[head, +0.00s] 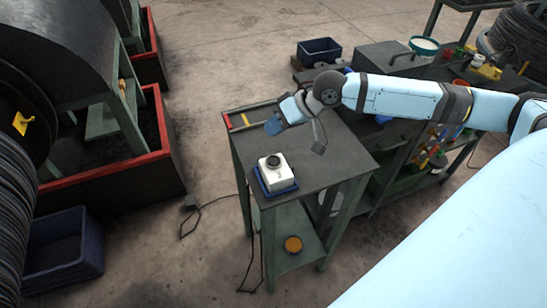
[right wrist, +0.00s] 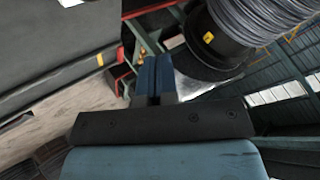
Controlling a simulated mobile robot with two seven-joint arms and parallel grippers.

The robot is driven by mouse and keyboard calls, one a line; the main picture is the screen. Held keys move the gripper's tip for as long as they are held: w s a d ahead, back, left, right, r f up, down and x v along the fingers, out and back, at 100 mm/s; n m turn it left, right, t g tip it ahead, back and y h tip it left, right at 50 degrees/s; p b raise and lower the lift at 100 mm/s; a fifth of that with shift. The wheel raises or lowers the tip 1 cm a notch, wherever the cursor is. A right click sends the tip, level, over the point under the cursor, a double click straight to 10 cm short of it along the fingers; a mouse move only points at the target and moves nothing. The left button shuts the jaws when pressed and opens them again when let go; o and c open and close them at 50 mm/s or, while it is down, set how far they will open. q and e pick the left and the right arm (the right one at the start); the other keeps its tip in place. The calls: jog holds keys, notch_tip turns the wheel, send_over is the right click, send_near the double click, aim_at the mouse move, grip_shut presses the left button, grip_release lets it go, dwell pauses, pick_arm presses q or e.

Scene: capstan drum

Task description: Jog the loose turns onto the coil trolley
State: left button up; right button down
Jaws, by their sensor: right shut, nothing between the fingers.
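A white control box (head: 273,168) with a round black button on top sits in a blue tray (head: 262,186) on a small dark table (head: 318,163). My right gripper (head: 274,127) is over the far part of this table, beyond the box and apart from it. Its blue fingers (right wrist: 153,76) are shut and empty in the right wrist view. Grey wire turns (head: 18,215) lie around a black drum at the left edge; a wound black drum (right wrist: 228,35) with a yellow tag also shows in the right wrist view. I cannot tell which part is the trolley. My left gripper is not visible.
Red-edged dark bins (head: 120,178) stand under the machine at left. A blue crate (head: 62,256) is on the floor. A cluttered bench (head: 400,62) and a wire coil (head: 516,36) are at the right. A cable lies on the open floor left of the table.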

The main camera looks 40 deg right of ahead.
jog(key=b, duration=0.6)
send_over(275, 160)
notch_tip(275, 160, down, 7)
jog(key=shift+r, duration=0.2)
jog(key=shift+f, duration=0.2)
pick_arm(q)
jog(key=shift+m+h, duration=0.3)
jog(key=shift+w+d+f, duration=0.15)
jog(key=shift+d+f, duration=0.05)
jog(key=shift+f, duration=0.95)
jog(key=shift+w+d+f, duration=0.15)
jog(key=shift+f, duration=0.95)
pick_arm(e)
jog(key=shift+f, duration=0.7)
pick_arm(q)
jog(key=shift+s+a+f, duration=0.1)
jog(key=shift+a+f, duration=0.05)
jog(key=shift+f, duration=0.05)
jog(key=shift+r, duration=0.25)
pick_arm(e)
jog(key=shift+f, duration=0.2)
jog(key=shift+f+p, duration=0.15)
jog(key=shift+p, duration=0.2)
jog(key=shift+f, duration=0.1)
